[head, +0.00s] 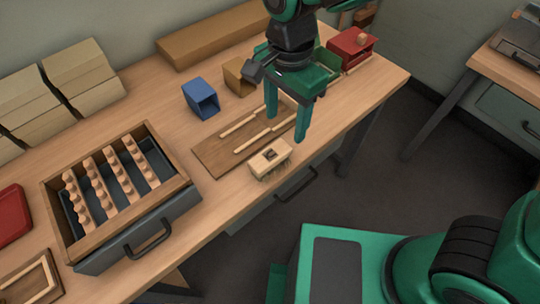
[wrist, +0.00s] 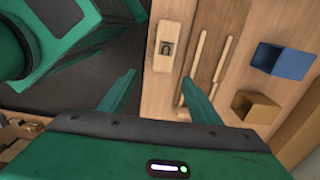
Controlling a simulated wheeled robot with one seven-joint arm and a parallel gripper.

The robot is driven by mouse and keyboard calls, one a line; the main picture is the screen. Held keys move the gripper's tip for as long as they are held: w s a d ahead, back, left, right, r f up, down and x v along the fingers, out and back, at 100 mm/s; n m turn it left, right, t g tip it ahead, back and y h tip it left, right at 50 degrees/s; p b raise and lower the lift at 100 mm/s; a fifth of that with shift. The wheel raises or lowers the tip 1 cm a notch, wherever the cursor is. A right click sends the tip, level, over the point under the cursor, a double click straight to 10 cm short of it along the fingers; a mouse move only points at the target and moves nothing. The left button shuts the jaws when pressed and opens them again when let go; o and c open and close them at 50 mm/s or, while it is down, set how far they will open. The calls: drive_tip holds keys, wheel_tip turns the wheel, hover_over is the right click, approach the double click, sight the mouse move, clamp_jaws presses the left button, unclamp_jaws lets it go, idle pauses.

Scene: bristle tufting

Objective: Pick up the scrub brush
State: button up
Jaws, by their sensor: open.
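The scrub brush (head: 270,158) is a pale wooden block with a dark recess on top and bristles showing beneath it. It sits at the front edge of the workbench, beside the brown board. In the wrist view the brush (wrist: 165,42) appears beyond the fingertips, near the top middle. My gripper (head: 287,127) points down, open and empty, above the board to the right of the brush. In the wrist view the gripper (wrist: 159,77) has its two green fingers spread apart, with nothing between them.
A brown board (head: 212,155) holds thin wooden sticks. A blue box (head: 200,97) and a tan box (head: 238,76) stand behind it. An open drawer-like tray (head: 60,235) with knobbed wooden strips is at left. A red box (head: 350,48) is at the far right end.

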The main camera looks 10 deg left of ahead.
drive_tip(key=s+a, duration=0.2)
drive_tip(key=a, duration=0.1)
hover_over(270, 154)
wheel_tip(270, 154, down, 5)
drive_tip(key=shift+f, duration=3.2)
drive_tip(key=c, duration=1.2)
drive_tip(key=shift+r, duration=0.1)
